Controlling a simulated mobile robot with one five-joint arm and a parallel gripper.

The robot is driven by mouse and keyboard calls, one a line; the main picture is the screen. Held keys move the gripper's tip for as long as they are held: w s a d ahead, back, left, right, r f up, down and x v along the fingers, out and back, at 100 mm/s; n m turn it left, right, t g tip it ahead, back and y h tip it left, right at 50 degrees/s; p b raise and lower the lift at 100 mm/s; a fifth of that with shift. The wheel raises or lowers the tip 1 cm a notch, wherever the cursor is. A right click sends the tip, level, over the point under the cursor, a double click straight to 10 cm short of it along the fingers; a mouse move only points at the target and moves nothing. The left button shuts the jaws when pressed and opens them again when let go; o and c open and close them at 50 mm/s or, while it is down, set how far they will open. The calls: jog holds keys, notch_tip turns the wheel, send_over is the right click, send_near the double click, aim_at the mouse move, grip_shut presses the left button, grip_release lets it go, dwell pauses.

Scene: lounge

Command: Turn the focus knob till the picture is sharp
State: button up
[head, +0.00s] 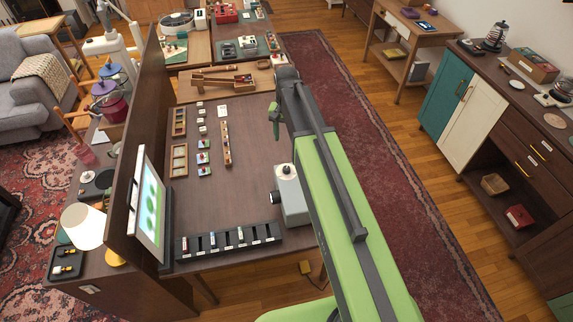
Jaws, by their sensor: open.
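The screen (150,208) stands at the left end of the desk, turned partly edge-on. Its picture shows soft green blobs on a pale ground, and I cannot tell how sharp it is. A grey box (293,206) stands at the desk's front right, beside my arm. A dark knob (286,170) sits on its top; I take it for the focus knob, though no label is readable. My gripper (275,121) is over the desk's right side, beyond the box and apart from the knob. It is open, small and partly hidden by the arm.
A black slotted rack (228,241) lies along the desk's front edge. Small trays and cards (204,158) lie in rows farther back, with a wooden tool (221,80) behind them. A tall panel (147,115) borders the desk's left. The desk's middle (253,175) is bare.

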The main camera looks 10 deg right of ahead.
aim_at(286, 168)
notch_tip(286, 168, down, 17)
jog(key=b, duration=1.6)
jog(key=shift+f+b, duration=0.1)
jog(key=shift+b, duration=0.2)
jog(key=shift+c, duration=0.4)
grip_shut()
